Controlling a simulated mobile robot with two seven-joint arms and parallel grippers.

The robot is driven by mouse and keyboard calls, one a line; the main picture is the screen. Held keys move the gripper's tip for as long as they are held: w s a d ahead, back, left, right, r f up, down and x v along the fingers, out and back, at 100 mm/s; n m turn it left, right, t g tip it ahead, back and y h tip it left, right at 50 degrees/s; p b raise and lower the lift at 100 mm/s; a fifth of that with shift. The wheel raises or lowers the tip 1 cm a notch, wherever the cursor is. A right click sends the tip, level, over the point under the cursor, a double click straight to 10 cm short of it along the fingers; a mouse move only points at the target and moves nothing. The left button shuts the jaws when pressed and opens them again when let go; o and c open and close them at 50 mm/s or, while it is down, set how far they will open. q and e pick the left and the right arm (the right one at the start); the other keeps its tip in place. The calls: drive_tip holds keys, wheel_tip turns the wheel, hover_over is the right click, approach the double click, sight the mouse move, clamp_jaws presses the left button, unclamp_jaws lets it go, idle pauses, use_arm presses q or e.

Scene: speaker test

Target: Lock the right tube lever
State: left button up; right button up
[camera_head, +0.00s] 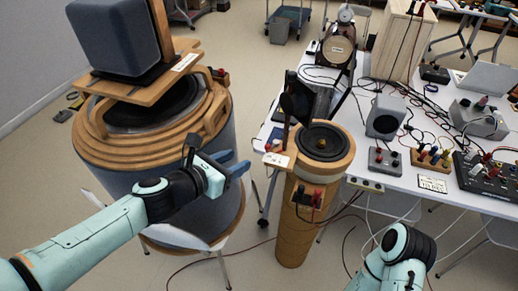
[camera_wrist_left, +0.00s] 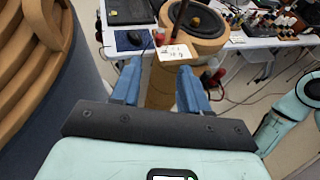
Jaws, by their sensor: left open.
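The right tube (camera_head: 292,222) is a tall tan cylinder with a black speaker cone (camera_head: 324,141) in its top ring. A dark upright piece (camera_head: 297,98) stands at the back left of its top, and a small white label plate (camera_head: 279,160) sits at the left rim. I cannot tell which part is the lever. My left gripper (camera_head: 238,164), with blue fingers, is open and empty, left of the tube and apart from it. In the left wrist view, its fingers (camera_wrist_left: 159,82) point toward the tube (camera_wrist_left: 160,92) and the label plate (camera_wrist_left: 174,53). My right gripper is out of view.
A wide ringed drum (camera_head: 150,150) with a grey speaker box (camera_head: 115,35) on a board stands at the left. A white table (camera_head: 402,182) with instruments and cables lies right of the tube. Cables cross the floor. My right arm is at the lower right.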

sight(266, 148)
use_arm(q)
drive_tip(key=b+x, duration=0.2)
drive_tip(key=x, duration=0.9)
drive_tip(key=shift+d+f+b, duration=0.1)
drive_tip(key=shift+f+b, duration=0.2)
drive_tip(key=shift+b, duration=0.05)
drive_tip(key=shift+w+d+f, duration=0.25)
drive_tip(key=shift+w+d, duration=0.15)
drive_tip(key=shift+w, duration=0.15)
drive_tip(key=shift+c, duration=0.3)
clamp_jaws()
